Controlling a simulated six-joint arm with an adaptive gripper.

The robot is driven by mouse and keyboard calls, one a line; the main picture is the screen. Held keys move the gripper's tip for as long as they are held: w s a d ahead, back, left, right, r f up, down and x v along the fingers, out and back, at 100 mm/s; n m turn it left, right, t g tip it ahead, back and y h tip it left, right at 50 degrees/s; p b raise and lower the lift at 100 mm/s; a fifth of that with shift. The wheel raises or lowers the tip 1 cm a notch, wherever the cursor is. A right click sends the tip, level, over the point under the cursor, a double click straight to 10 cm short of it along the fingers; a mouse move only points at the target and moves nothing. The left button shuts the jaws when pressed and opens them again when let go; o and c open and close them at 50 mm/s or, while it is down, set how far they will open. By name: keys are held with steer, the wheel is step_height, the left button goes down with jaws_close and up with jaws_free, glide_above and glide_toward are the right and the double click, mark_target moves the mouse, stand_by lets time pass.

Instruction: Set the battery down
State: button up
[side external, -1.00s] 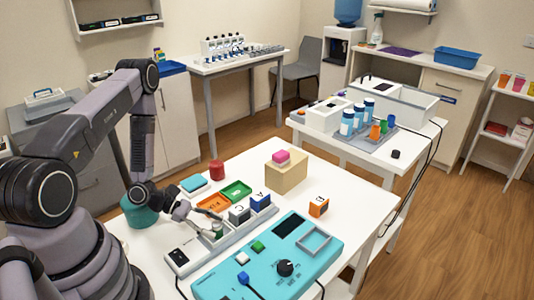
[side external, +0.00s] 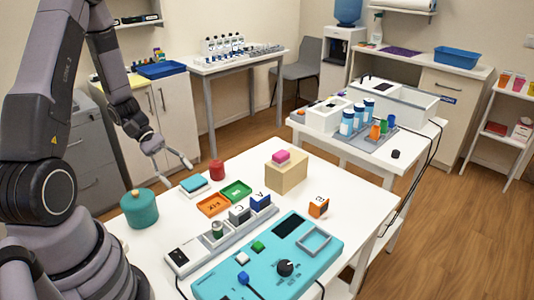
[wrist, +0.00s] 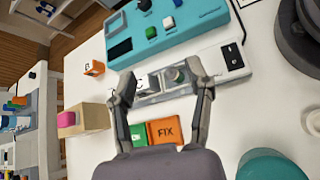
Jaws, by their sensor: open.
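A small grey-green cylinder, which looks like the battery (side external: 217,228), stands upright in a slot of the long grey holder strip (side external: 204,249). It also shows in the wrist view (wrist: 177,75), beyond and between my fingers. My gripper (side external: 176,172) is open and empty, raised above the table's back left side, apart from the cylinder. Its spread fingers frame the strip in the wrist view (wrist: 160,77). A block marked C (side external: 239,214) and a blue block marked A (side external: 260,202) sit further along the strip.
An orange FIX tray (side external: 213,204) and a green tray (side external: 236,190) lie behind the strip. A turquoise device (side external: 225,288) lies in front. A teal pot (side external: 139,208), red cylinder (side external: 217,170), tan box (side external: 287,176) and orange B block (side external: 318,208) stand around.

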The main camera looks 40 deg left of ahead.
steer(key=s+d+r+m+t+y, duration=0.1)
steer(key=s+d+r+m+y, duration=0.1)
steer(key=r+m, duration=0.3)
steer(key=s+d+r+m+t+y, duration=0.1)
steer(key=s+r+m+y, duration=0.3)
steer(key=r, duration=0.6)
steer(key=s+d+r+m+t+y, duration=0.1)
steer(key=s+d+r+m+y, duration=0.2)
steer(key=r+m, duration=0.4)
steer(key=shift+s+d+r+t+y, duration=0.15)
steer(key=shift+s+d+t+y, duration=0.15)
steer(key=shift+s+y, duration=0.4)
steer(key=shift+w, duration=0.1)
